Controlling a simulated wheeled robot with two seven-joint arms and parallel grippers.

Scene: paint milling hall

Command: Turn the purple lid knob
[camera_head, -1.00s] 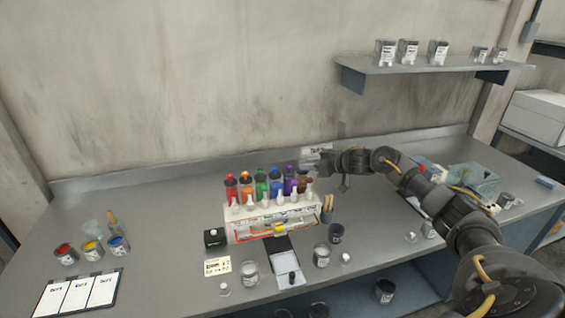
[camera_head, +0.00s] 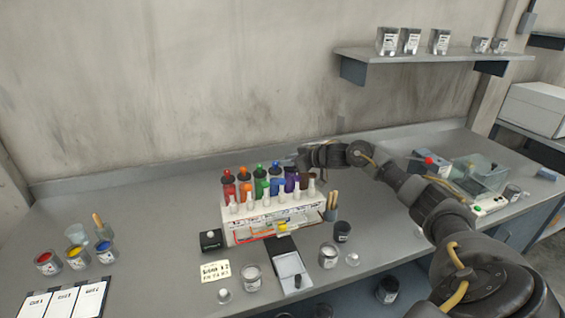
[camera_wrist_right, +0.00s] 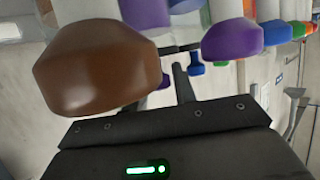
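The purple-lidded bottle (camera_head: 292,184) stands in the back row of the white rack (camera_head: 232,238), near its right end. In the right wrist view a purple lid (camera_wrist_right: 232,40) shows right of the fingers, apart from them. A large brown lid (camera_wrist_right: 98,68) is close to the camera and hides part of the left finger. My right gripper (camera_head: 290,163) is at the back of the rack, by the purple and brown lids, small and partly hidden. In the wrist view its fingers (camera_wrist_right: 172,62) look apart, with nothing seen held. My left gripper is out of view.
Red, orange, green and blue lidded bottles (camera_head: 244,185) fill the rack beside the purple one. Brushes (camera_head: 332,203) in a cup stand to the right. Open paint cans (camera_head: 76,257) stand at the left. The bench between them and the rack is mostly clear.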

